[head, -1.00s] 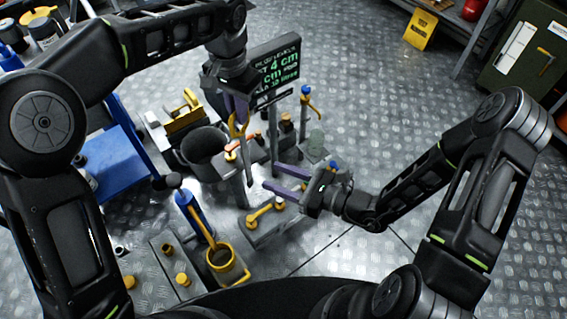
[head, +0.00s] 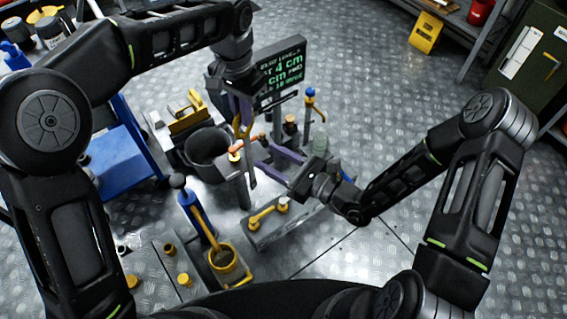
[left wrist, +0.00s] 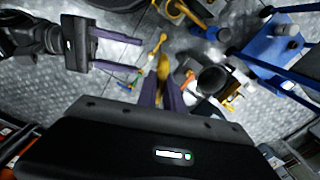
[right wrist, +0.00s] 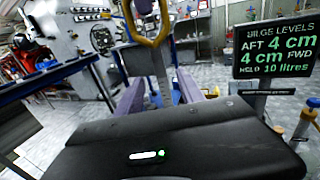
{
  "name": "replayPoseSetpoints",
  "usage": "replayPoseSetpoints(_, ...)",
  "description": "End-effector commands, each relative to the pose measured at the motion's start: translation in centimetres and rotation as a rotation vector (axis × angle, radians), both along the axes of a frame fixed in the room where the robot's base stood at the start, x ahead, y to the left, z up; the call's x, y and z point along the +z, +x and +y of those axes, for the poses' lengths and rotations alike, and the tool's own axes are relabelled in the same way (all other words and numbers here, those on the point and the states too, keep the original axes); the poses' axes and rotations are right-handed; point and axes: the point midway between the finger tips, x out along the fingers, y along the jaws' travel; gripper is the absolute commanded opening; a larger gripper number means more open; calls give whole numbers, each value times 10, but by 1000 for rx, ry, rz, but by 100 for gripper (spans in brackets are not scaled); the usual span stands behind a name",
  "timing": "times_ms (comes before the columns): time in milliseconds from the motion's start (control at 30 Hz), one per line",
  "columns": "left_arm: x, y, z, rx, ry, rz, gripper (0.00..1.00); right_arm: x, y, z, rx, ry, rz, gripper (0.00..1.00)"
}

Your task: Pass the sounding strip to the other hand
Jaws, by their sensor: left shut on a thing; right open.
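The sounding strip is a thin grey strip with a yellow looped handle (head: 243,131). My left gripper (head: 241,108) is shut on it near the handle, and the strip hangs down below. The yellow handle also shows between the left fingers in the left wrist view (left wrist: 163,68). My right gripper (head: 262,152) is open, its two purple fingers pointing left at the strip, below the left gripper. In the right wrist view the yellow loop (right wrist: 148,28) is at the top, and the grey strip appears in line with the gap between the fingers. I cannot tell whether they touch it.
A bilge level display (head: 281,72) stands behind the grippers. A dark bucket (head: 207,150) is left of the strip. A blue cart (head: 122,150) stands further left. Yellow-fitted pipework (head: 222,258) is below. Open chequered floor (head: 400,90) lies to the right.

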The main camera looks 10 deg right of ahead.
Motion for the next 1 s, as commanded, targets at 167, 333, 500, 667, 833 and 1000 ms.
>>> replayPoseSetpoints(167, 0, 0, 0, 0, 0, 0, 0, 1, 22, 28, 3, 1, -2, 45)
replayPoseSetpoints(333, 0, 0, 0, 0, -1, -1, 0, 0, 39, 47, 1, 0, -1, 45)
replayPoseSetpoints(500, 0, 0, 0, 0, -1, -1, 0, 0, 47, 57, 1, -1, 1, 45)
replayPoseSetpoints(667, 0, 0, 0, 0, 0, 0, 0, 0, 49, 58, -1, -1, 1, 45)
replayPoseSetpoints(833, 0, 0, 0, 0, -1, -1, 0, 0, 49, 58, 0, 0, 0, 44)
replayPoseSetpoints(1000, 0, 0, 0, 0, -1, -1, 0, 0, 49, 58, 0, 0, 0, 30)
